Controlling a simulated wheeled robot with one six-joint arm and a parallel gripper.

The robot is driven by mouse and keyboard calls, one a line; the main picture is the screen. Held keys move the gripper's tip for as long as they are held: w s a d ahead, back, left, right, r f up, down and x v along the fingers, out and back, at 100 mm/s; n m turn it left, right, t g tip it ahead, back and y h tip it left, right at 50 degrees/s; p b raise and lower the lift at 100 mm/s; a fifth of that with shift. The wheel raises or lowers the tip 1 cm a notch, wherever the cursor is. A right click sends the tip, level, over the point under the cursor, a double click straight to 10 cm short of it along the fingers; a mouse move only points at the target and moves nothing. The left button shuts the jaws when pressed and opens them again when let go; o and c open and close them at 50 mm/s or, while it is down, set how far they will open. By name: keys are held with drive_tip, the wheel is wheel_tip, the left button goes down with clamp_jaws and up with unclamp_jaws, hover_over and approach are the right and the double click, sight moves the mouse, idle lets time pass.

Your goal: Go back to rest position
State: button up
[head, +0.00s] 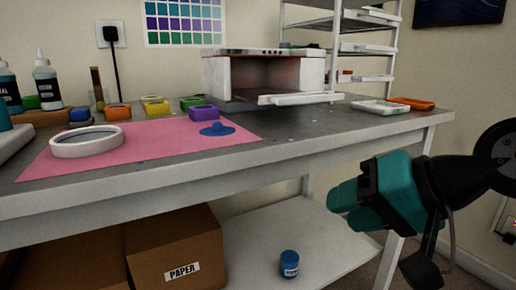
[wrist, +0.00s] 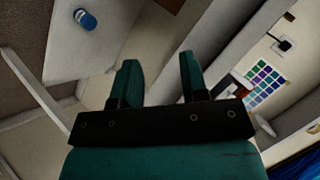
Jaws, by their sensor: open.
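My gripper (head: 340,207) is teal and black and hangs in front of the table at the right of the head view. In the wrist view its two teal fingers (wrist: 159,85) stand apart with nothing between them. It is open and empty, clear of the table's front edge. A blue jar (head: 289,264) with a label stands on the lower shelf, below and left of my gripper. The jar also shows at the upper left of the wrist view (wrist: 86,19).
The grey table (head: 330,132) holds a pink mat (head: 165,140) with a white ring (head: 87,141) and a blue puddle (head: 217,129), several coloured blocks, and an open white oven (head: 263,75). A rack (head: 340,30) stands behind. A PAPER box (head: 178,255) sits on the lower shelf (head: 330,245).

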drive_tip(key=s+d+f+n+g+h, duration=0.2)
drive_tip(key=s+f+n+g+h, duration=0.2)
drive_tip(key=s+f+n+g, duration=0.4)
wheel_tip(320, 180, up, 34)
drive_tip(key=s+t+p, duration=0.1)
drive_tip(key=s+p, duration=0.1)
drive_tip(key=p, duration=3)
drive_tip(key=shift+a+f+n, duration=0.15)
drive_tip(key=shift+n, duration=0.25)
drive_tip(key=shift+s, duration=0.1)
